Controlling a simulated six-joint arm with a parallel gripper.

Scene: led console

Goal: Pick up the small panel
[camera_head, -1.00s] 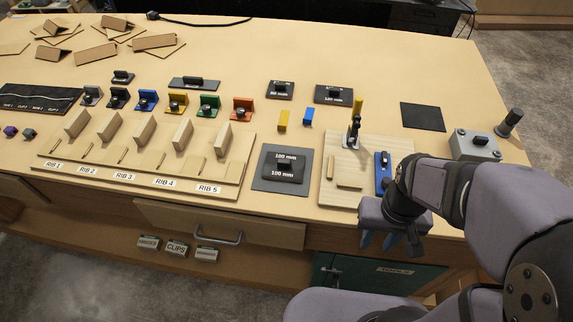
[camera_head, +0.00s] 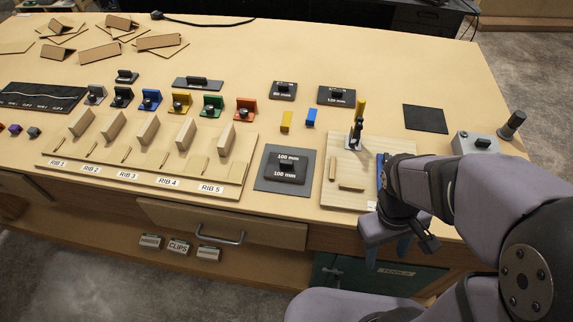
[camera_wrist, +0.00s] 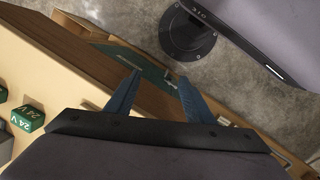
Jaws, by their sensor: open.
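Several black panels with handles lie on the bench; I cannot tell for sure which one is the small panel. One small panel with a partly legible label (camera_head: 274,95) lies at the back middle. A panel labelled 120 mm (camera_head: 328,99) lies right of it. A larger one labelled 100 mm (camera_head: 288,185) lies on a dark grey mat nearer the front. My gripper (camera_head: 388,252) is open and empty, pointing down beyond the bench's front edge, right of and apart from these panels. In the wrist view its blue fingers (camera_wrist: 160,77) are spread with nothing between them.
A wooden board (camera_head: 346,194) with an upright tool stands left of my wrist; my arm partly hides a blue item (camera_head: 381,166). A rib rack (camera_head: 225,191) fills the left. A grey box (camera_head: 474,144) stands at right. Green 24 V blocks (camera_wrist: 27,118) show in the wrist view.

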